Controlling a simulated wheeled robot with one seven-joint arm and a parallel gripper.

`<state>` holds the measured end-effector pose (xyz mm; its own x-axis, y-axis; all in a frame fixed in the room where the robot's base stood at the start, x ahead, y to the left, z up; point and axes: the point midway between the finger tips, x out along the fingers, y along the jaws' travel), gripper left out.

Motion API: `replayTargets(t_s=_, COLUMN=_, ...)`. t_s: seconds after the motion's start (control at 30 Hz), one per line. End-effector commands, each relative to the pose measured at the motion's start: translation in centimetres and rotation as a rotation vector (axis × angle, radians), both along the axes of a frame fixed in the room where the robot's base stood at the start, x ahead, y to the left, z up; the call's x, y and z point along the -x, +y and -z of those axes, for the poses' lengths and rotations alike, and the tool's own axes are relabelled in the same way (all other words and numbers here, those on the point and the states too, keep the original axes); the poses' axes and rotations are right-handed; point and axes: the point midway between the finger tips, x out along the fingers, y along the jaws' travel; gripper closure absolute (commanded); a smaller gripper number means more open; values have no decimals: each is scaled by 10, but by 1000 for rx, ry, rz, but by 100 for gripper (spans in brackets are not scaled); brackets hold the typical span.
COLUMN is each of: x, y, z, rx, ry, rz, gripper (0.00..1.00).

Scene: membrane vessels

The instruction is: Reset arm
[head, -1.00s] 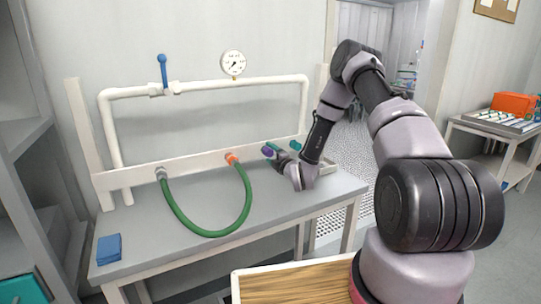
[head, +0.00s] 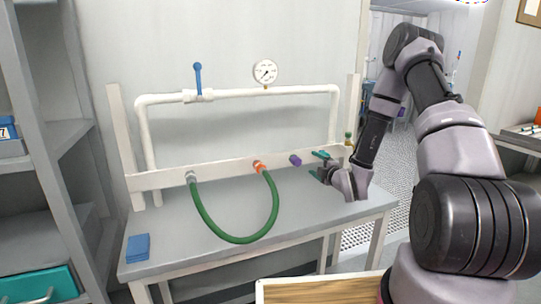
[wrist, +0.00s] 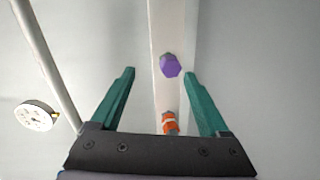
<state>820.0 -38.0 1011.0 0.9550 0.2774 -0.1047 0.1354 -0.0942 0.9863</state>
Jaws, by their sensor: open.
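My gripper (head: 318,165) is at the right part of the bench, in front of the white rail. Its two green fingers are apart and empty, as the wrist view (wrist: 158,85) also shows. A purple cap (head: 295,160) sits on the rail, left of my gripper and clear of it. In the wrist view the purple cap (wrist: 170,66) appears between the fingers, some way off. The orange fitting (head: 259,167) is on the rail further left; it also shows in the wrist view (wrist: 170,123). A green hose (head: 235,240) loops from the orange fitting to a grey fitting (head: 191,177).
A white pipe (head: 240,94) with a blue-handled valve (head: 198,77) and a gauge (head: 265,72) stands above the rail. A blue folded cloth (head: 138,247) lies at the bench's front left. Grey shelves stand at the left. The bench middle is largely clear.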

Motion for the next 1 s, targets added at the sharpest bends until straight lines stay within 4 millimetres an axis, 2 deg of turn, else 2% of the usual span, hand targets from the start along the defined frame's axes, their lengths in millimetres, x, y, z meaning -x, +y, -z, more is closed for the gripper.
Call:
replayTargets(t_s=0.03, x=-7, y=-4, z=-21, rx=-28, ry=34, rz=17, gripper=21)
replayTargets(t_s=0.23, x=-12, y=-25, z=-81, rx=-191, ry=223, rz=134, gripper=21)
replayTargets(t_s=0.37, x=-1, y=-36, z=-121, rx=-312, ry=331, rz=231, gripper=21)
replayTargets(t_s=0.47, x=14, y=-44, z=-152, rx=-416, ry=406, rz=315, gripper=21)
replayTargets(t_s=0.67, x=62, y=-53, z=-211, rx=-651, ry=536, rz=492, gripper=21)
replayTargets(t_s=0.77, x=95, y=-55, z=-236, rx=-782, ry=596, rz=583, gripper=21)
replayTargets(t_s=0.87, x=132, y=-54, z=-259, rx=-922, ry=653, rz=670, gripper=21)
replayTargets(t_s=1.0, x=191, y=-50, z=-285, rx=-1129, ry=735, rz=786, gripper=21)
